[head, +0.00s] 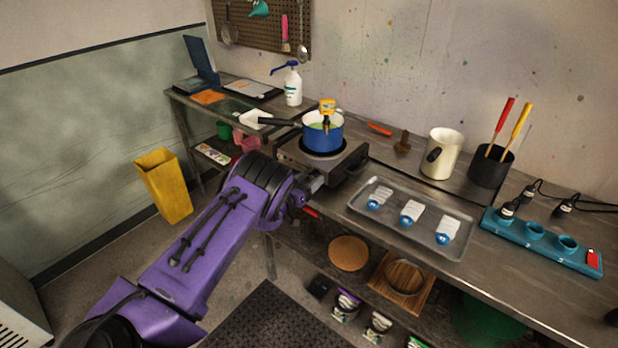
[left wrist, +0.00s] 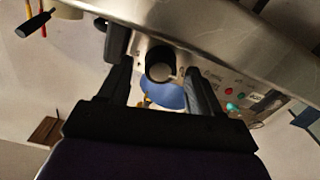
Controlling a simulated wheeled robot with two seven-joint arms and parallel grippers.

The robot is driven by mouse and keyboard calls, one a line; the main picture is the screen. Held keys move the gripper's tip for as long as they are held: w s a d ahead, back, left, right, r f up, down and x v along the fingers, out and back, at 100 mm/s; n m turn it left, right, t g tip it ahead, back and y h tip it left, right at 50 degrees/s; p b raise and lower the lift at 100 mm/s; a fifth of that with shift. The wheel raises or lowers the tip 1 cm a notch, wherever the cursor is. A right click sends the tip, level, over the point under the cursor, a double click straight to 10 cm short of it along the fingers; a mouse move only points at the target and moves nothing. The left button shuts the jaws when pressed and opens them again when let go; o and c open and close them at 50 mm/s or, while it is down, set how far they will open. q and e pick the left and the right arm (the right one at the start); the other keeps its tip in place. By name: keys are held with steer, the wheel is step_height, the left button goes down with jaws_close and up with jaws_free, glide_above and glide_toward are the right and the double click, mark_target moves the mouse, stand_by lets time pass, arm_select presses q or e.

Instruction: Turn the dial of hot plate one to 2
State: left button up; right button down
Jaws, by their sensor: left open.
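The hot plate (head: 348,165) stands on the steel bench, with a blue pot (head: 323,131) on top. The round dial (left wrist: 160,66), dark-sided with a pale face, sits on that panel. My left gripper (head: 314,184) is at the front of the hot plate. In the left wrist view my open fingers (left wrist: 160,80) lie on either side of the dial, with visible gaps. I cannot tell how deep they reach or read the dial's setting. The arm hides the dial in the head view.
A metal tray (head: 386,222) with several white-and-blue packets lies right of the hot plate. A cream jug (head: 441,153) and dark utensil pot (head: 490,166) stand behind.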

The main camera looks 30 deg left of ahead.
arm_select(q)
steer(key=shift+w, duration=0.15)
steer(key=c, duration=1)
steer(key=shift+c, duration=0.2)
steer(key=shift+f, duration=0.1)
